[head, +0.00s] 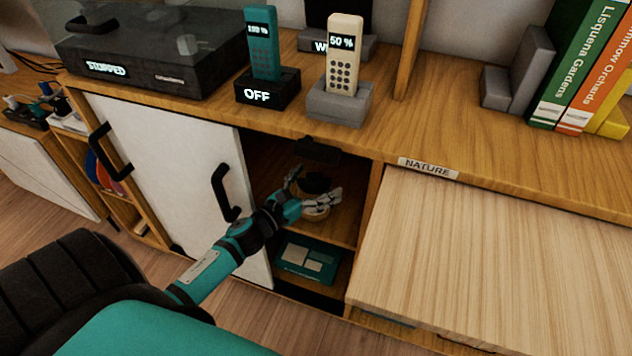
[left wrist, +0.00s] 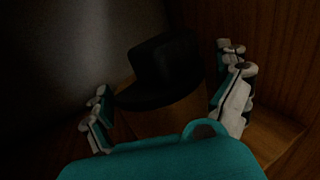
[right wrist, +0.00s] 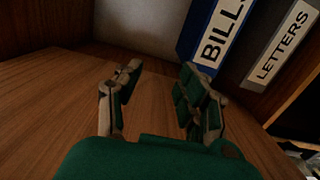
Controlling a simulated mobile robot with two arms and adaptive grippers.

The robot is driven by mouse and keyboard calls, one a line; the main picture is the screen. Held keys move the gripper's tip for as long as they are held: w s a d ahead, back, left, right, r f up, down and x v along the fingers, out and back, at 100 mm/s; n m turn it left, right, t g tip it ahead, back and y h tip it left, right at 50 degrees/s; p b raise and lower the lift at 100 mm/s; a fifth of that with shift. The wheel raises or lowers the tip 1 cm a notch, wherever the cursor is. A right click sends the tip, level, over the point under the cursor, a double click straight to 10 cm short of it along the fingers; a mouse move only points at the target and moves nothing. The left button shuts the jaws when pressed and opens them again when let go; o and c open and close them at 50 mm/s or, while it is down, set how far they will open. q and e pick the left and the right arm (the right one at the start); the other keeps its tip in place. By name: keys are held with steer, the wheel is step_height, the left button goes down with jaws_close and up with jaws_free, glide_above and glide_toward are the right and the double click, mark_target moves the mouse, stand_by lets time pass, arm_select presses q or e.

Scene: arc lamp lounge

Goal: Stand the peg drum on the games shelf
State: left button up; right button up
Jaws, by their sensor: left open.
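In the left wrist view the black part (left wrist: 160,72) shows between the open fingers (left wrist: 165,105); contact cannot be told. My right gripper (right wrist: 158,88) is open and empty above a wooden surface. No label marks a games shelf; a teal flat box (head: 307,258) lies on the shelf below.
A white sliding door (head: 160,165) borders the compartment on the left, a wooden panel labelled "NATURE" (head: 428,167) on the right. Handsets (head: 344,60), a dark turntable (head: 150,50) and books (head: 575,65) stand on top. Binders (right wrist: 225,35) stand beyond my right gripper.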

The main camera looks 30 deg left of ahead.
mark_target(302, 192)
arm_select(q)
steer(key=shift+r, duration=0.1)
steer(key=s, duration=0.2)
steer(key=s+a, duration=0.1)
steer(key=s, duration=0.2)
steer(key=s+p, duration=0.1)
steer(key=s, duration=0.1)
steer(key=shift+s+a, duration=0.15)
steer(key=shift+s, duration=0.1)
arm_select(e)
steer(key=f+g, duration=0.1)
steer(key=f, duration=0.1)
steer(key=s+d+f+g+h, duration=0.1)
steer(key=f, duration=0.1)
steer(key=shift+g, duration=0.3)
